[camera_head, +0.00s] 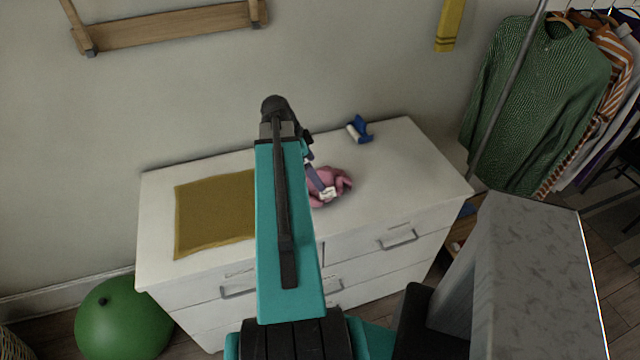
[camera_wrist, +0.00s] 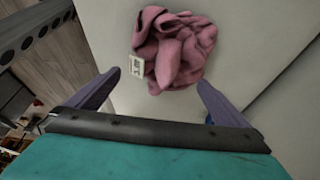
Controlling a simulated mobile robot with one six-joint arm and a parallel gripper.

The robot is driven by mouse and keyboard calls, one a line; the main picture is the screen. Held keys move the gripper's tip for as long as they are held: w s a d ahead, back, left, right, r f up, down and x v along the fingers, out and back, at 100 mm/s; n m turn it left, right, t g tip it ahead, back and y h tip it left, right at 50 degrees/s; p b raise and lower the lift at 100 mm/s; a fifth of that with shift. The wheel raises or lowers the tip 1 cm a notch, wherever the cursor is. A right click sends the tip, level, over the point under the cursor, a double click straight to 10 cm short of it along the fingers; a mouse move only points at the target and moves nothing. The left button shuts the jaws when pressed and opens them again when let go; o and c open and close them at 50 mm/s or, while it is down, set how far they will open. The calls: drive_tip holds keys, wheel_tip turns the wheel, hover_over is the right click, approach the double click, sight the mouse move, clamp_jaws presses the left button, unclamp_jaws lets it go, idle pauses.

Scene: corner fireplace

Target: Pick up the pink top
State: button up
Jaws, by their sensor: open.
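The pink top (camera_head: 341,181) lies crumpled on the white dresser top, right of its middle. In the wrist view the pink top (camera_wrist: 182,50) is a loose bundle with a white tag on its left side. My gripper (camera_wrist: 152,92) is open, its two purple-grey fingers spread apart. The bundle lies beyond the fingertips and between their lines, and I see no contact. In the head view my gripper (camera_head: 322,190) appears over the pink top and my arm hides part of that area.
The white dresser (camera_head: 396,160) also bears a mustard cloth (camera_head: 215,213) at left and a blue-and-white roller (camera_head: 359,130) at the back. A green ball (camera_head: 124,322) sits on the floor at left. Clothes (camera_head: 535,90) hang on a rack at right. A wooden wall shelf (camera_head: 170,28) is above.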

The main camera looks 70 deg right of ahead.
sight(334, 179)
drive_tip(key=shift+s+d+f, duration=0.1)
drive_tip(key=shift+f, duration=0.2)
drive_tip(key=shift+f, duration=0.15)
drive_tip(key=shift+p+x, duration=1.4)
drive_tip(key=shift+x, duration=1.05)
drive_tip(key=shift+d, duration=0.1)
drive_tip(key=c, duration=1.3)
